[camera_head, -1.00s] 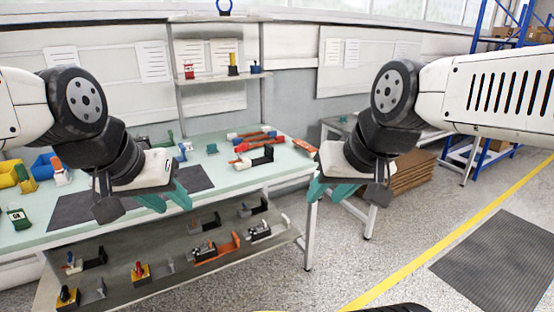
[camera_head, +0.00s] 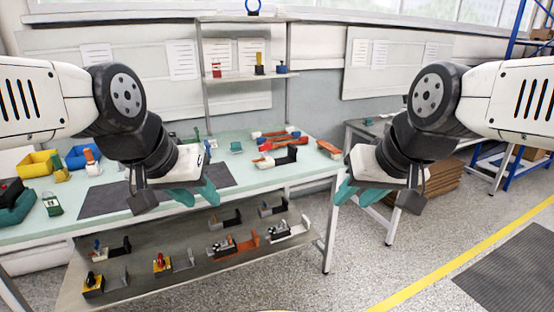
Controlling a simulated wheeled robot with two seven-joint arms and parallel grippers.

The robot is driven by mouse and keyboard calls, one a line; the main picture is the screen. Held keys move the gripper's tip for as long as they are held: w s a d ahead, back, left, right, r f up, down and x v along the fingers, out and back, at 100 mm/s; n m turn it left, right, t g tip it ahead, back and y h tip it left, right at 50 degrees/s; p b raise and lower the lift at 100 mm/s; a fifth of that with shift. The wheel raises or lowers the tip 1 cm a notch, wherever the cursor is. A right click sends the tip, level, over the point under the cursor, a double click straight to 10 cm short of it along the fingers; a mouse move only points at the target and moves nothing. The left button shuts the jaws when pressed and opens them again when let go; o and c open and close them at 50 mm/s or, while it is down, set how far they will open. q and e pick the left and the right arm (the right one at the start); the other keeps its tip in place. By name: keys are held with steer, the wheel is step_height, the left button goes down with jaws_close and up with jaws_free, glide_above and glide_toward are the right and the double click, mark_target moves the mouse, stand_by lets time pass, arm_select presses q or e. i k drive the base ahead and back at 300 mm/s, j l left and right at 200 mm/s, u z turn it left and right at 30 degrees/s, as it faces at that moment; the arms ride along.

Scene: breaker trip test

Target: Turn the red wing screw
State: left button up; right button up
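A small part with a red top (camera_head: 160,260) on a yellow-and-black base sits on the bench's lower shelf; it may be the red wing screw, but it is too small to tell. Another red-topped piece (camera_head: 216,70) stands on the upper rack. My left gripper (camera_head: 196,196) hangs in front of the bench, above the lower shelf, its teal fingers apart and empty. My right gripper (camera_head: 357,194) is beyond the bench's right end, over the floor, its fingers also apart and empty. Neither gripper touches any part.
The pale green bench top (camera_head: 255,178) holds a dark mat (camera_head: 105,198), a yellow bin (camera_head: 37,163), a blue bin (camera_head: 78,158) and several red, orange and green parts. The lower shelf (camera_head: 205,268) carries several more small devices. A side table and cardboard (camera_head: 440,178) stand right.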

mark_target(264, 148)
steer(key=i+l+u, duration=0.4)
steer(key=i+l, duration=0.4)
steer(key=i, duration=0.2)
steer(key=i+l+u, duration=0.4)
steer(key=i+l, duration=0.45)
steer(key=l, duration=0.25)
